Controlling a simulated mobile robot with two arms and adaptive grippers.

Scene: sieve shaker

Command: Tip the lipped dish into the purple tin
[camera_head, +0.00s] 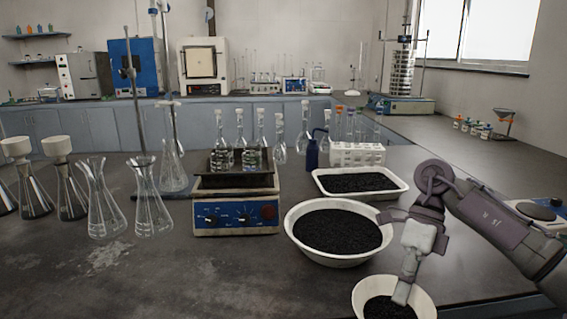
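A small white round dish (361,293) holding black grains stands at the bottom edge, partly cut off by the frame. It may be the lipped dish, but I cannot make out a pouring lip. My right gripper (402,292) reaches down over this dish, with its fingertip end in front of the grains and far rim. I cannot tell whether it touches the dish or whether its fingers are open or shut. I see no purple tin. My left gripper is not in view.
A larger white bowl (338,259) and a white tray (402,181), both with black grains, stand behind the dish. A blue hotplate (236,213) and glass flasks (152,214) stand to the left. The dark bench (215,275) is clear at the front left.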

